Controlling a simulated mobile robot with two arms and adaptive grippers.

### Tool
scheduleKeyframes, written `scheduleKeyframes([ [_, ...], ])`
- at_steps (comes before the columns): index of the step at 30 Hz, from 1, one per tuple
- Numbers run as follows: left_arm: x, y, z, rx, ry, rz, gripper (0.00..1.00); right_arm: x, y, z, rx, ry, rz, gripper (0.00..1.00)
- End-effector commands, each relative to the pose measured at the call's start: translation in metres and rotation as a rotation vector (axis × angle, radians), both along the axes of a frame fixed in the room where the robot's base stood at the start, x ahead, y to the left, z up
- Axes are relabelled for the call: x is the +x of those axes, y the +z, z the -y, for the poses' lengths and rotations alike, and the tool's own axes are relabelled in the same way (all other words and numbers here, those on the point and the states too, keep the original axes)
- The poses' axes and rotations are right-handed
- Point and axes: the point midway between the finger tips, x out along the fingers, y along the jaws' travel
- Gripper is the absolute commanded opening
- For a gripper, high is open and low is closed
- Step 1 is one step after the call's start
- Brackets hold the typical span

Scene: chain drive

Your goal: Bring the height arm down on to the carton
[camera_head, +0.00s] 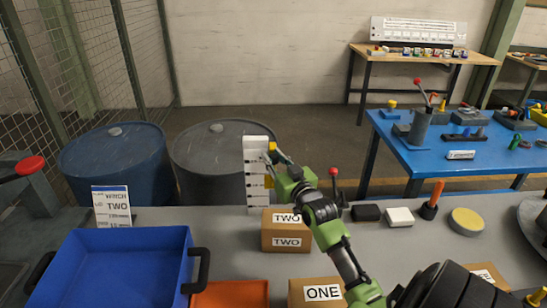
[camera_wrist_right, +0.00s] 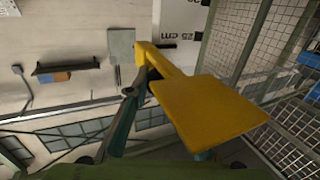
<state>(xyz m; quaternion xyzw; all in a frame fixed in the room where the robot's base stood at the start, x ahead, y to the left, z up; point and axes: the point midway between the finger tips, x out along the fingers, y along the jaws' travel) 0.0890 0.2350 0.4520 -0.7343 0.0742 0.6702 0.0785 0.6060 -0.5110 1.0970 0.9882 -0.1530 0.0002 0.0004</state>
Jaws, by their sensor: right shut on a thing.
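The white height post (camera_head: 256,180) stands upright on the grey bench. The yellow height arm (camera_head: 272,148) sits near the top of the post, well above the carton. A brown carton (camera_head: 272,242) labelled TWO is on the bench by the foot of the post, its right side partly hidden by my right arm. My right gripper (camera_head: 276,160) is shut on the height arm. In the right wrist view the height arm (camera_wrist_right: 205,108) shows as a broad yellow plate with a narrow stem at the gripper's fingers (camera_wrist_right: 138,88). My left gripper is not in view.
A blue tray (camera_head: 185,250), an orange tray (camera_head: 230,295) and a carton (camera_head: 318,288) labelled ONE are nearer. A sign (camera_head: 112,206) reading TWO stands at left. Several small items, including a yellow-topped disc (camera_head: 467,221), lie to the right.

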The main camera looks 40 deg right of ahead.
Motion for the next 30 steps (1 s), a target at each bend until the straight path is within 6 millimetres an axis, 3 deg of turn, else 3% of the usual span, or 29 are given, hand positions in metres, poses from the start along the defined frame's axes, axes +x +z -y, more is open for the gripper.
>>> scheduleKeyframes([
  [1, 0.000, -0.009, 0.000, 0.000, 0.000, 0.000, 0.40, 0.000, -0.013, 0.000, 0.002, 0.000, -0.002, 0.00],
  [6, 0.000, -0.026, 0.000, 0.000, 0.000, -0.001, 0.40, 0.000, -0.042, 0.000, 0.002, 0.000, -0.002, 0.00],
  [16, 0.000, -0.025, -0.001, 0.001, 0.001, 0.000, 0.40, 0.000, -0.043, 0.000, 0.001, 0.000, -0.001, 0.00],
  [17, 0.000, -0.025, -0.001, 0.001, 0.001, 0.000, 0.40, 0.000, -0.043, 0.000, 0.001, 0.000, -0.001, 0.29],
  [18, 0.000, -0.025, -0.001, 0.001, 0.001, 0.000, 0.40, 0.000, -0.043, 0.000, 0.001, 0.000, -0.001, 0.39],
  [30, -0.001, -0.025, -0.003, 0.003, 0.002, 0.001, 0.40, -0.003, -0.043, -0.001, 0.001, 0.000, -0.001, 0.39],
])
